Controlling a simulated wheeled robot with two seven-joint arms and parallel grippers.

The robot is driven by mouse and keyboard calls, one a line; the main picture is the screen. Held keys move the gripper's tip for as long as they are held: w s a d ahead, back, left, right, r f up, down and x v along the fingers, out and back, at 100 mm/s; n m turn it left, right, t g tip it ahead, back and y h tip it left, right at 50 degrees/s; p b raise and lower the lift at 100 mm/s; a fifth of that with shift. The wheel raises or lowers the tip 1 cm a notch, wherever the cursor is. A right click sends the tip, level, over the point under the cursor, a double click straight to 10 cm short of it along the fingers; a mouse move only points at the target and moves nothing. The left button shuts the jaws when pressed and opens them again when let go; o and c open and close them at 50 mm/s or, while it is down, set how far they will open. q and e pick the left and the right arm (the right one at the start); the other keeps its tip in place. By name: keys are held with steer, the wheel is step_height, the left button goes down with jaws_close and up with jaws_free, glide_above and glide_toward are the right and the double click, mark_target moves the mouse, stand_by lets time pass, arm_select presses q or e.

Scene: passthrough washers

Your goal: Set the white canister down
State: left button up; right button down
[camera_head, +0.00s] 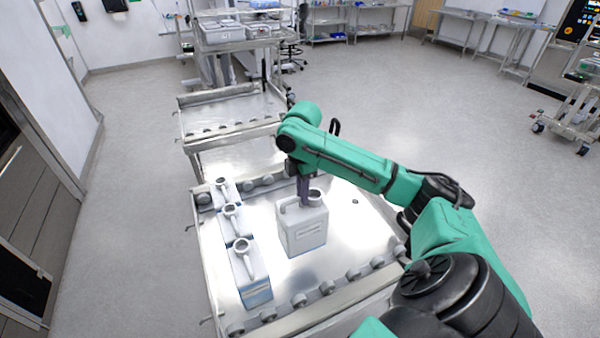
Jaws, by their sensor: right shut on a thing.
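My left gripper is not in view.
Three more canisters, such as the nearest one (251,280), stand in a row along the table's left side. Grey rollers (327,287) line the near and far edges. Another metal table (230,108) stands behind. Bare table top lies around the held canister.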

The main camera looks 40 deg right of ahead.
step_height(320, 180, down, 13)
steer(key=shift+w+r+p, duration=0.1)
steer(key=shift+r+p, duration=0.1)
steer(key=shift+p, duration=0.8)
steer(key=shift+w+f, duration=0.15)
steer(key=shift+f, duration=0.1)
steer(key=c, duration=0.8)
jaws_free()
steer(key=shift+c, duration=0.2)
step_height(320, 180, up, 12)
steer(key=shift+r+b, duration=0.1)
steer(key=shift+b, duration=0.95)
